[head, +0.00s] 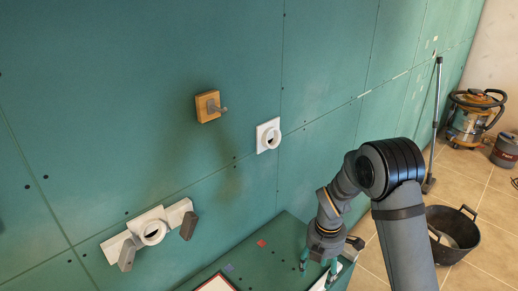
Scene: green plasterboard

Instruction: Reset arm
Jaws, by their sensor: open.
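My arm rises at the right of the head view and bends down to my gripper (318,267). The gripper points downward over the green table (275,243) at the bottom. Its two fingers are apart, and I see nothing between them except a white item (322,284) below or behind. I cannot tell how high the fingertips are above the table.
The green wall carries a wooden block with a hook (207,107), a white round fitting (268,135) and a white bracket (152,232) with grey pieces. A red square (262,243) lies on the table. A black bucket (474,236) and vacuum (468,118) stand right.

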